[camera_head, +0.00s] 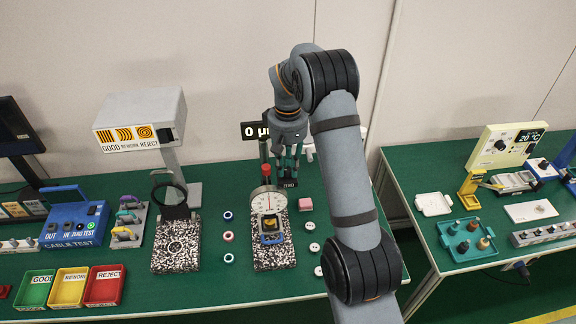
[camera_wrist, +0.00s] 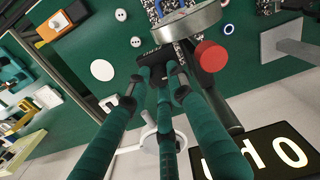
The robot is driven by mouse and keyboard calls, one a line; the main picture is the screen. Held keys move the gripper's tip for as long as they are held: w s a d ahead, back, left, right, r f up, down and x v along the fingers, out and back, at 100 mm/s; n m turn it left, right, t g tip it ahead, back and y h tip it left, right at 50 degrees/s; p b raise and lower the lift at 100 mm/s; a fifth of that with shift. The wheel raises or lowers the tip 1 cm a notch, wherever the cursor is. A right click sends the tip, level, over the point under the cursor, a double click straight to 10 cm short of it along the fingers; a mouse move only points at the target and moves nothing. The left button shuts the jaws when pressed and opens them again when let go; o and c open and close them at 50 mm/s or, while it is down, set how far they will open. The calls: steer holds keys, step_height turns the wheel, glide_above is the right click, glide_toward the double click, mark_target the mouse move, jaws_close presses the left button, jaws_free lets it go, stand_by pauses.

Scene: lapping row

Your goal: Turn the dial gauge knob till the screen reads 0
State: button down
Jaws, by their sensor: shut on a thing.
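The screen (camera_head: 256,131) reads 0, with its unit partly covered by my gripper; its 0 also shows in the wrist view (camera_wrist: 291,152). The round white dial gauge (camera_head: 267,201) stands over a speckled granite plate (camera_head: 275,252). A small black block with white lettering (camera_head: 288,183) sits right of the gauge. My gripper (camera_head: 290,170) reaches down onto this block from behind. In the wrist view its teal fingers (camera_wrist: 157,82) close in at the dark block (camera_wrist: 150,57). They are shut on the knob there, which the fingers mostly hide.
A red-topped post (camera_head: 266,169) stands close left of my fingers, also near them in the wrist view (camera_wrist: 209,56). A magnifier stand (camera_head: 172,199) is further left.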

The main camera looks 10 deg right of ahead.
mark_target(288, 169)
steer(key=shift+w+r, duration=0.15)
stand_by(0.4)
steer(key=c, duration=1.9)
jaws_free()
steer(key=shift+c, duration=0.2)
steer(key=o, duration=0.4)
step_height(288, 169, up, 12)
steer(key=shift+f, duration=0.2)
